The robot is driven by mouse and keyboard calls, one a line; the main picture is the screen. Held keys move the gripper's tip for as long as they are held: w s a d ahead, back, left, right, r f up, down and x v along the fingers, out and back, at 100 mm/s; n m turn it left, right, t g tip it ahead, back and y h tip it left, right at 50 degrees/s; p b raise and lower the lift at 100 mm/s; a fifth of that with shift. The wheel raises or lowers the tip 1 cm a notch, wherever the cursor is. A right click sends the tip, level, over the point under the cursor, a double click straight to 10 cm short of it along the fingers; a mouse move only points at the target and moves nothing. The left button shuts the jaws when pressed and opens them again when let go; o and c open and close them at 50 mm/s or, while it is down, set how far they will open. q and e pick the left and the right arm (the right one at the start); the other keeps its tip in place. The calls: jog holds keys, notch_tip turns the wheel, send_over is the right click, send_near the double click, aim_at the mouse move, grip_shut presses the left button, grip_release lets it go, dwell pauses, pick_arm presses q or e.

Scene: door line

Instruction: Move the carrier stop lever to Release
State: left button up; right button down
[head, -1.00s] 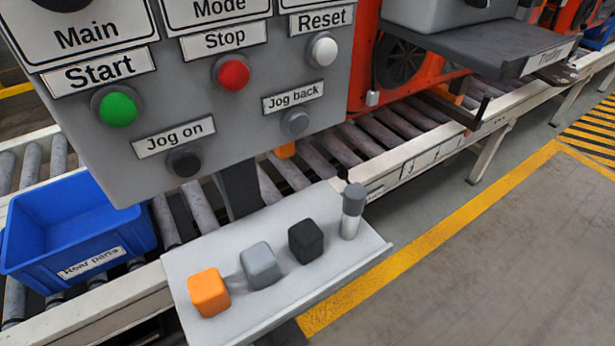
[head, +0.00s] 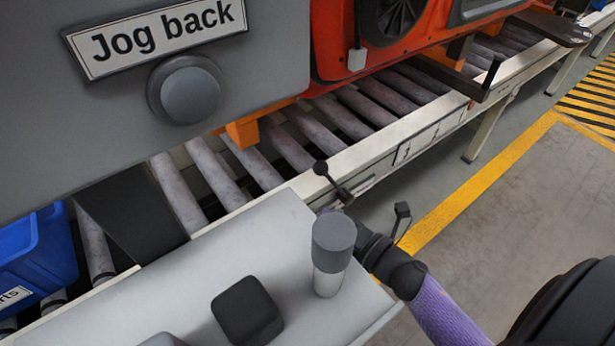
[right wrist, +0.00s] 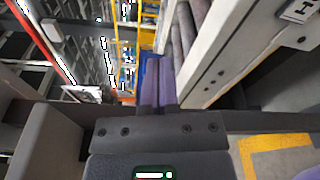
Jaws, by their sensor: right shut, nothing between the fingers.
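The carrier stop lever (head: 321,169), a thin dark bar with a round black knob, is on the near side rail of the conveyor in the head view. Its knob points up and left. A small pale label beside it is too small to read. My right gripper (head: 333,208) is just below the lever, partly hidden behind a grey-topped post. I cannot tell whether it touches the lever. In the right wrist view its purple fingers (right wrist: 158,72) are shut together with nothing between them. The lever is not clear there. My left gripper is not in view.
The grey-topped post (head: 333,245) and a black block (head: 247,310) stand on the pale shelf (head: 225,265). The grey panel with the Jog back button (head: 190,95) is at upper left. A blue bin (head: 35,260) is at left. Floor right of the rail is clear.

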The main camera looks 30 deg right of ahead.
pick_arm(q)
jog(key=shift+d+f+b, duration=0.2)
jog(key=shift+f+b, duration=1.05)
pick_arm(e)
jog(key=w+d, duration=0.1)
jog(key=w, duration=0.8)
jog(key=shift+w+r, duration=0.15)
jog(key=shift+r, duration=0.2)
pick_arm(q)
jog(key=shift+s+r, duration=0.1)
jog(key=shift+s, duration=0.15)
pick_arm(e)
jog(key=shift+d, duration=0.1)
jog(key=shift+d+r, duration=0.1)
